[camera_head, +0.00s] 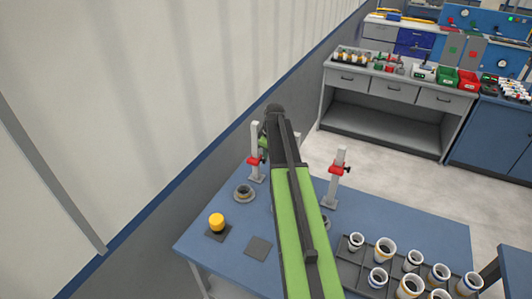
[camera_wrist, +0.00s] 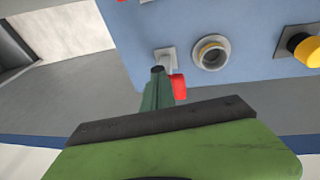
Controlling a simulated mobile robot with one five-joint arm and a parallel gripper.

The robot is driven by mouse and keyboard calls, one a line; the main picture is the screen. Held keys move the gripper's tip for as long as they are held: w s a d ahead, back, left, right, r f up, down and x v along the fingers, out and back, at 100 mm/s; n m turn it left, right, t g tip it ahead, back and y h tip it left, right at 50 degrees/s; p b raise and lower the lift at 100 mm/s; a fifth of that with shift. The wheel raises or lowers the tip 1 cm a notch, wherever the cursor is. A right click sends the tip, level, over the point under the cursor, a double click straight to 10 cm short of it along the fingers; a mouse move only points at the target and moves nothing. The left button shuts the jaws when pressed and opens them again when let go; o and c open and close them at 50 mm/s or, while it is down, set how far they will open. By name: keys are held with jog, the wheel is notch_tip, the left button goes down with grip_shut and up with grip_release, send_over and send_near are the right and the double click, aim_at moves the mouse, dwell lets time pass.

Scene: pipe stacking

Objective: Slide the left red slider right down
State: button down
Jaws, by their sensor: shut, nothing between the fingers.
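The left red slider (camera_head: 253,161) sits partway up the left grey post (camera_head: 255,138), with post showing above and below it. In the wrist view the red slider (camera_wrist: 179,87) shows just right of my fingers, and the post's pale base (camera_wrist: 165,55) lies beyond their tip. My gripper (camera_head: 263,143) is shut and empty beside the left post, at about the height of the post's upper part. In the wrist view my dark green fingers (camera_wrist: 157,72) hide part of the post. I cannot tell whether they touch the slider.
The right post carries another red slider (camera_head: 337,169). A grey ring fitting (camera_head: 244,192) and a yellow cap (camera_head: 217,222) stand on the blue table (camera_head: 200,250) to the left. A dark tray (camera_head: 350,262) holds several pipe pieces at the right. A wall runs behind the left post.

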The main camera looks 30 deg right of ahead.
jog(key=p+v, duration=0.9)
jog(key=v, duration=0.2)
jog(key=shift+r, duration=0.1)
